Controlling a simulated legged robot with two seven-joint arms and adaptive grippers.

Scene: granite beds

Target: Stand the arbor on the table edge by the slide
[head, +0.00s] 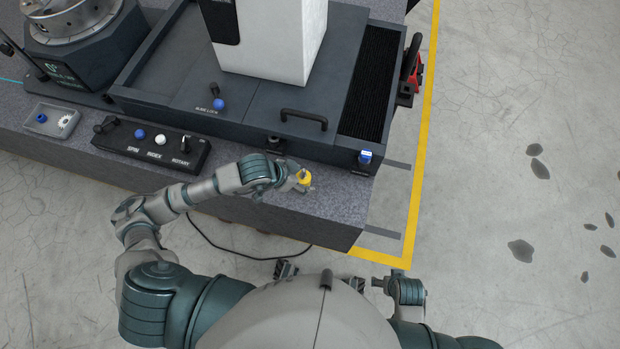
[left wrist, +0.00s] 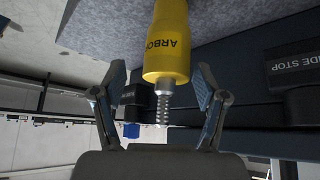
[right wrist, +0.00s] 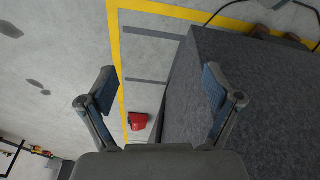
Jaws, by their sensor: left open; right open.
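The yellow arbor (head: 304,177) is on the granite table's front ledge (head: 335,205), in front of the dark slide (head: 260,120). In the left wrist view the arbor (left wrist: 167,50) shows its lettering and a threaded metal end pointing toward my palm; its far end is cut off by the frame. My left gripper (head: 298,181) is open, with its fingers on either side of the arbor's threaded end and a visible gap to each. My right gripper (right wrist: 158,90) is open and empty, off the table's corner, low in the head view (head: 382,284).
A blue-topped stop (head: 365,157) is at the slide's front right corner. A yellow floor line (head: 418,170) runs right of the table; the floor beyond is open.

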